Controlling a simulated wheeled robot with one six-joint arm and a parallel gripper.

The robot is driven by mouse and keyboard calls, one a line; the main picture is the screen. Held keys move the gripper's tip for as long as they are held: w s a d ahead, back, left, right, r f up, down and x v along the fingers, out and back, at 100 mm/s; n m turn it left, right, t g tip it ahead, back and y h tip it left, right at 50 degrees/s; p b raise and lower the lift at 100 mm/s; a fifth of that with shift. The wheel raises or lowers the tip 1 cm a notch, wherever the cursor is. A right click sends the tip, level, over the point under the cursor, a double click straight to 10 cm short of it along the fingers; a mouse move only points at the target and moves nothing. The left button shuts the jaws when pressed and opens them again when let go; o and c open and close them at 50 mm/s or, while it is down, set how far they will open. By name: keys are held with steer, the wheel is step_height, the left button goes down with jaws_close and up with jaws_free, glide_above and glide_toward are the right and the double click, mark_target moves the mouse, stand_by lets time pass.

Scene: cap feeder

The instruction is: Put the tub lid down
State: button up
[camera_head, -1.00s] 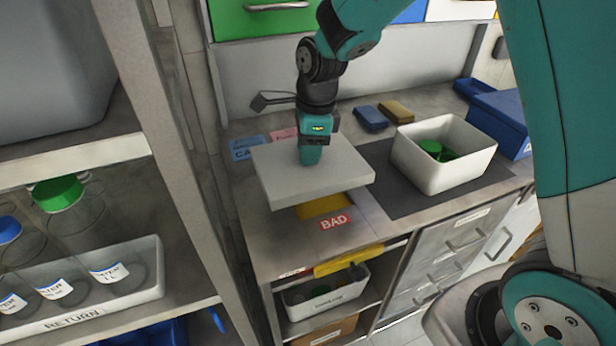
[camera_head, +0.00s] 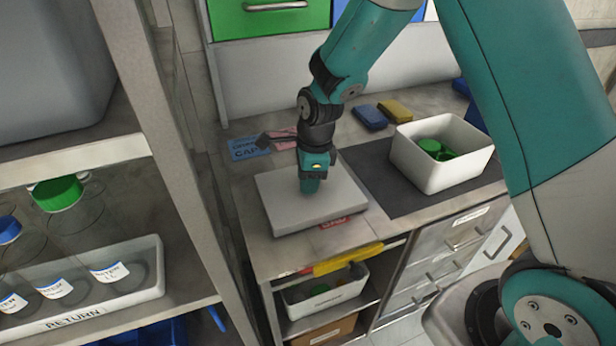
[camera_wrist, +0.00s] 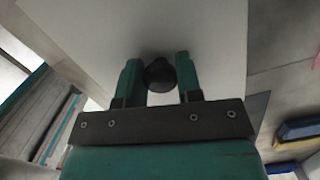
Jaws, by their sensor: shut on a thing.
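The tub lid (camera_head: 345,205) is a flat, pale grey rectangular slab. It lies at or just above the bench top at the left end of the bench; I cannot tell if it touches fully. My gripper (camera_head: 309,188) points down at its middle. In the wrist view the lid (camera_wrist: 210,40) fills the upper middle, and my gripper (camera_wrist: 160,78) has its two teal fingers shut on the lid's dark round knob (camera_wrist: 160,75). The white tub (camera_head: 408,158) stands open on the dark mat to the right, with green caps (camera_head: 436,149) inside.
The red BAD label (camera_head: 333,223) is partly covered by the lid's front edge. A blue card (camera_head: 248,148) lies behind the lid. Blue (camera_head: 370,117) and yellow (camera_head: 396,109) blocks lie at the back. A shelf post (camera_head: 165,130) stands close on the left. The dark mat (camera_head: 385,190) has free room.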

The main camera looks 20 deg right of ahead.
steer(key=shift+f, duration=0.15)
steer(key=o, duration=0.9)
steer(key=shift+o, duration=0.2)
step_height(320, 180, up, 12)
steer(key=d, duration=0.1)
steer(key=s+a+r+n+y, duration=0.1)
steer(key=s+a+r+n, duration=0.1)
steer(key=s+n, duration=0.6)
steer(key=s+a+r+n+y, duration=0.1)
steer(key=s+r+n, duration=0.2)
steer(key=s+n, duration=0.5)
steer(key=s+a+r+n, duration=0.2)
steer(key=s+n, duration=0.6)
steer(key=n, duration=0.4)
steer(key=shift+s+a+r+y, duration=0.3)
steer(key=shift+s+r+y, duration=0.1)
steer(key=shift+r, duration=0.25)
